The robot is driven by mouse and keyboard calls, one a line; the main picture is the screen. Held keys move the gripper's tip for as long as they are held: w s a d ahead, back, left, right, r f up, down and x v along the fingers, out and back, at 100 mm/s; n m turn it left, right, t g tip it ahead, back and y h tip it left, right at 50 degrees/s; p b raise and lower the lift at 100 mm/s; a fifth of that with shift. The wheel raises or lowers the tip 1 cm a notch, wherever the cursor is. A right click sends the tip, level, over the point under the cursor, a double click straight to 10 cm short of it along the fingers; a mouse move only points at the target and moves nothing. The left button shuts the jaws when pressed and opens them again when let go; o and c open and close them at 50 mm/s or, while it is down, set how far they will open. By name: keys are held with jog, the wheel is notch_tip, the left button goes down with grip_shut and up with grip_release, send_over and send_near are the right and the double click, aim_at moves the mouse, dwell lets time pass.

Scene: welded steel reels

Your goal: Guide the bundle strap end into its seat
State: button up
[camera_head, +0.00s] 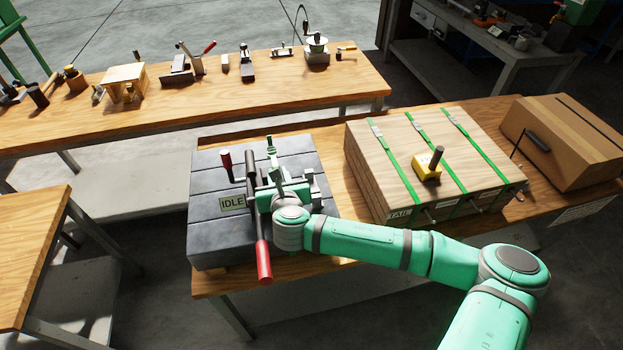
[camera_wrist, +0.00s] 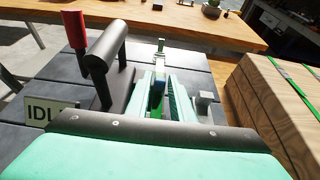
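The bundle (camera_head: 372,178) is a stack of light wooden boards with green straps (camera_head: 428,133) across its top, and its corner shows in the wrist view (camera_wrist: 262,100). A label reading TAIL (camera_head: 398,215) is at its front left corner, near short strap ends with metal pieces at the front edge. I cannot tell which end or seat is meant. My gripper (camera_head: 271,158) is over the dark slotted plate (camera_head: 210,240), left of the bundle, among parts of a red-handled tool (camera_head: 263,262). In the wrist view my gripper's fingers (camera_wrist: 166,92) reach forward with something small and bluish between them; their grip is unclear.
An IDLE sign (camera_head: 232,203) stands on the plate. A yellow block with a black handle (camera_head: 427,166) sits on the bundle. A cardboard box (camera_head: 560,140) is at the right end of the bench. A rear workbench (camera_head: 200,105) carries several tools. My arm passes before the bundle.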

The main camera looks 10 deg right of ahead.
jog(key=shift+v, duration=1.75)
jog(key=shift+f, duration=0.1)
jog(key=o, duration=0.6)
jog(key=shift+c, duration=0.2)
jog(key=o, duration=0.7)
